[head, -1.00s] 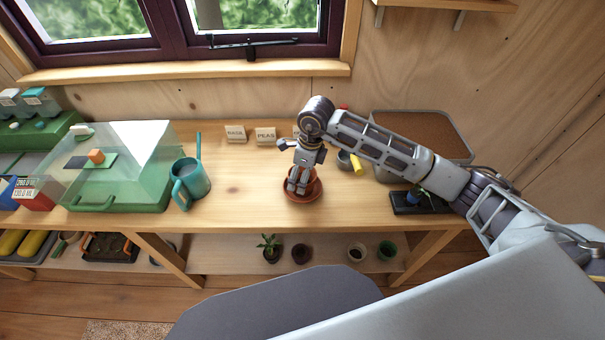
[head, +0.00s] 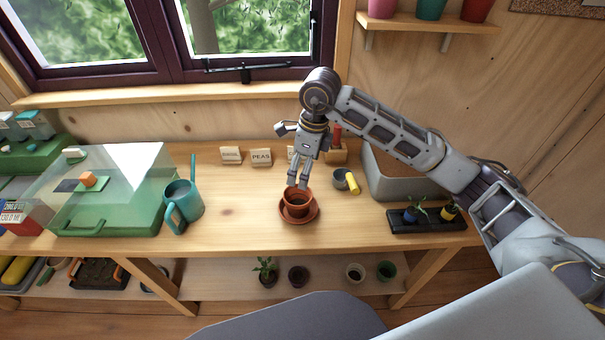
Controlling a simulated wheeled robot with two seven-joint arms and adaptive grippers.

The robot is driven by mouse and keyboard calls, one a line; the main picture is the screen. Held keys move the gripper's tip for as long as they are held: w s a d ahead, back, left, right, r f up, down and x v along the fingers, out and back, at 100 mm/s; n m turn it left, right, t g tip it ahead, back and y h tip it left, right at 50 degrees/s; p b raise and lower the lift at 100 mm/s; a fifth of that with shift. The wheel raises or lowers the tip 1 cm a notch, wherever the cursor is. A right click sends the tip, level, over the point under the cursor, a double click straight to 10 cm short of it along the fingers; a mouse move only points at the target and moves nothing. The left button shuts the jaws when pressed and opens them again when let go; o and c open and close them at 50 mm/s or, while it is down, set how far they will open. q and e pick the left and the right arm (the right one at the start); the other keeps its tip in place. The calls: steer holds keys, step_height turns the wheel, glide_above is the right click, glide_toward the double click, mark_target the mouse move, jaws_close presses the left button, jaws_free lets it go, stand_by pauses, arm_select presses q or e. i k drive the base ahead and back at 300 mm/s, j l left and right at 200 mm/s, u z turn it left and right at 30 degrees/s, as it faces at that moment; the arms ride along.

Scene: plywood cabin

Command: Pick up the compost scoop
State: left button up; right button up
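The compost scoop (head: 342,179) appears to be the grey cup-shaped tool with a yellow handle (head: 352,187). It lies on the bench to the right of a terracotta pot (head: 297,199), in front of the grey tray. My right gripper (head: 297,182) points down just above the pot's rim, left of the scoop and apart from it. Its two fingers show a small gap with nothing between them. The pot stands upright on a terracotta saucer (head: 298,217). My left gripper is not in view.
A teal watering can (head: 184,200) and a clear-lidded green propagator (head: 105,215) stand at left. Wooden name signs (head: 261,157) line the back. A grey tray (head: 405,182) and a black tray of seedlings (head: 425,225) are at right. Bench between can and saucer is clear.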

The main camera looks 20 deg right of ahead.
mark_target(343, 179)
steer(key=z, duration=1.45)
